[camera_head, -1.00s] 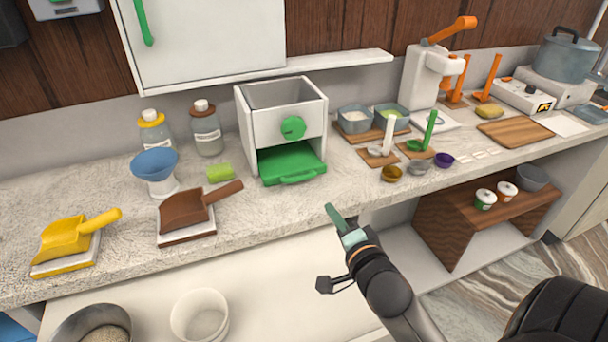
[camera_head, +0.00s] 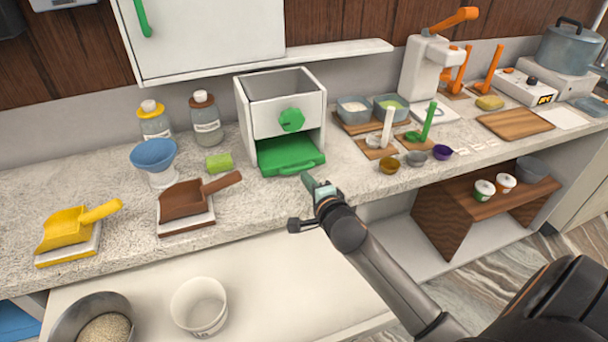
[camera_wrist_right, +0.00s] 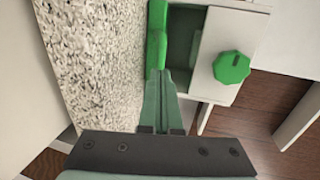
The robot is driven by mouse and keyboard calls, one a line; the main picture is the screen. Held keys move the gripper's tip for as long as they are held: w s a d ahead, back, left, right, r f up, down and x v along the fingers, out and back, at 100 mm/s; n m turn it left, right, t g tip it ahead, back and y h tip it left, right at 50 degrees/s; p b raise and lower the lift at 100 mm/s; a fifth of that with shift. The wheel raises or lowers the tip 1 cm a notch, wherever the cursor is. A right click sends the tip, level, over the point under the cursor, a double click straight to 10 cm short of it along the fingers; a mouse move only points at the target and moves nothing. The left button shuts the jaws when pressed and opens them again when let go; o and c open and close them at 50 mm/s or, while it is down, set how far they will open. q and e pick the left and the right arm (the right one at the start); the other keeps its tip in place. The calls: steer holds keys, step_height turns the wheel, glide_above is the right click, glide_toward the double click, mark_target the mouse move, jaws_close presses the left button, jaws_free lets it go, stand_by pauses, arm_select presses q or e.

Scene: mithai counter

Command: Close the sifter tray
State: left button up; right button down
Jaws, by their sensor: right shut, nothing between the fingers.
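The sifter (camera_head: 268,122) is a white box with an open top and a green knob (camera_head: 291,120) on its front. Its green tray (camera_head: 287,157) sticks out at the bottom, pulled forward over the counter. My right gripper (camera_head: 306,177) is shut and empty, just in front of the tray's front right corner. In the right wrist view the shut fingers (camera_wrist_right: 166,78) point at the green tray front (camera_wrist_right: 157,45) and overlap its edge; I cannot tell whether they touch it. The knob (camera_wrist_right: 231,68) shows at the right there. My left gripper is not in view.
A green cylinder (camera_head: 220,163) and a brown scoop (camera_head: 196,196) lie left of the sifter. Small bowls, including a brown one (camera_head: 389,165), stand to the right. A white bucket (camera_head: 200,306) is below the counter's front edge.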

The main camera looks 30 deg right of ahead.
mark_target(300, 169)
steer(key=shift+x, duration=1.1)
steer(key=x, duration=0.3)
steer(key=shift+d+r+b, duration=0.1)
steer(key=shift+r+b, duration=0.2)
steer(key=shift+b, duration=0.05)
steer(key=shift+w+d, duration=0.1)
steer(key=shift+w, duration=0.3)
steer(key=shift+r, duration=0.35)
